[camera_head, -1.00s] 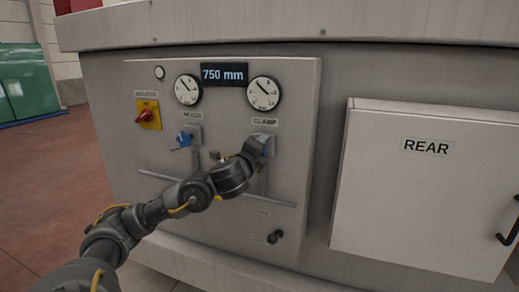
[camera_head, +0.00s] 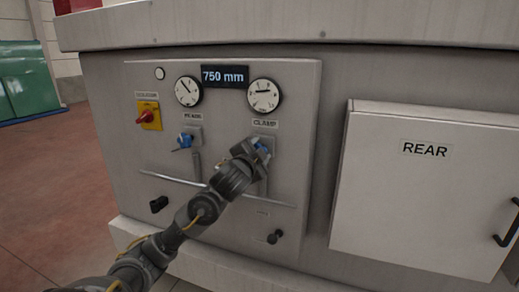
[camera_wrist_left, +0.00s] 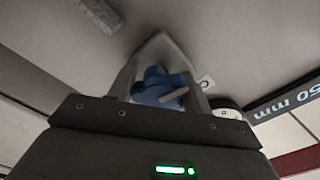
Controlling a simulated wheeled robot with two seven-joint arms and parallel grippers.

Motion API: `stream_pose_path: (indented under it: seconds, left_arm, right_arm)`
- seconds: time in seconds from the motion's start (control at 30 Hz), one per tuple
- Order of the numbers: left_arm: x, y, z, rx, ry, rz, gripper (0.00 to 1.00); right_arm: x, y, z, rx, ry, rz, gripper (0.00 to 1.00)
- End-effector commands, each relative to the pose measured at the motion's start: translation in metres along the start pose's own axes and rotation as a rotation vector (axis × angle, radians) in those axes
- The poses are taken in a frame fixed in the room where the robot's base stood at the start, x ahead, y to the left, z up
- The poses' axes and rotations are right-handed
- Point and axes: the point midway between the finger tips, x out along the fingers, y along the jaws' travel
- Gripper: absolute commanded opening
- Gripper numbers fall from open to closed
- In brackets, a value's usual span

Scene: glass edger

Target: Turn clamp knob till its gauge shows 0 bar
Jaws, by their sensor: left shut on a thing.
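The blue clamp knob (camera_head: 264,147) sits on the panel under the CLAMP label (camera_head: 265,124), partly hidden by my left gripper (camera_head: 257,151). My left gripper is shut on the knob; in the left wrist view the blue knob (camera_wrist_left: 158,86) shows between the two grey fingers. The round clamp gauge (camera_head: 265,95) above has a white face and a dark needle lying nearly level, pointing left. Its numbers are too small to read. My right gripper is not in view.
Left of it are a second gauge (camera_head: 188,91), another blue knob (camera_head: 185,141) and a red-and-yellow switch (camera_head: 148,116). A display (camera_head: 224,75) reads 750 mm. A rail (camera_head: 160,180) crosses the panel below. A REAR door (camera_head: 430,205) stands at right.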

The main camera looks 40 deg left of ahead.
Motion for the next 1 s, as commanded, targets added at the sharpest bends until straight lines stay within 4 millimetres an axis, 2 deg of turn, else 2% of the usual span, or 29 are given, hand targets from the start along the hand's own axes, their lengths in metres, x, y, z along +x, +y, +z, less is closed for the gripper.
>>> stream_pose_path:
  seconds: [0.6, 1.0]
  left_arm:
    - [0.000, -0.001, -0.002, -0.542, -0.002, 0.003, 0.26]
    - [0.000, 0.000, -0.001, -0.713, -0.001, 0.002, 0.26]
  right_arm:
    - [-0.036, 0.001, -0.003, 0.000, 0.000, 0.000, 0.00]
    - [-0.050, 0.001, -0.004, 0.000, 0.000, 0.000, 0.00]
